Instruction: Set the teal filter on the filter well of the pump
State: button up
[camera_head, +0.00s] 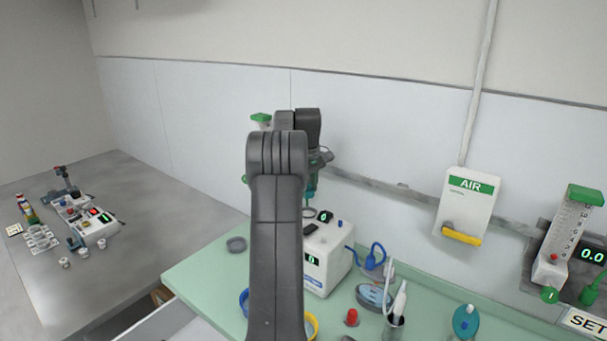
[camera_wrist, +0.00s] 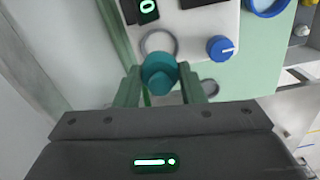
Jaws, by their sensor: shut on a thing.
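My gripper (camera_wrist: 160,88) is shut on the teal filter (camera_wrist: 160,76), with one green finger on each side of it. In the wrist view the filter lies just below the ring of the filter well (camera_wrist: 158,41) and overlaps its near edge. The white pump (camera_head: 328,262) stands on the green worktop. In the head view the filter (camera_head: 311,184) hangs above the well ring (camera_head: 308,211), with a gap between them. My arm hides part of the pump's left side, and most of my gripper is hidden there.
A blue knob (camera_wrist: 221,48) and a lit display (camera_wrist: 148,9) sit beside the well. A blue hose (camera_head: 373,257), a red-topped item (camera_head: 352,317) and a cup of tools (camera_head: 394,326) stand right of the pump. The wall is close behind.

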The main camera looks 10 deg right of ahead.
jog(key=shift+w, duration=0.15)
jog(key=shift+s+f, duration=0.25)
jog(key=shift+f, duration=0.05)
jog(key=shift+w+f, duration=0.1)
jog(key=shift+f, duration=1.35)
jog(key=shift+f, duration=1.65)
dwell(1.4)
jog(key=o, duration=1)
jog(key=shift+f, duration=0.1)
jog(key=shift+o, duration=0.2)
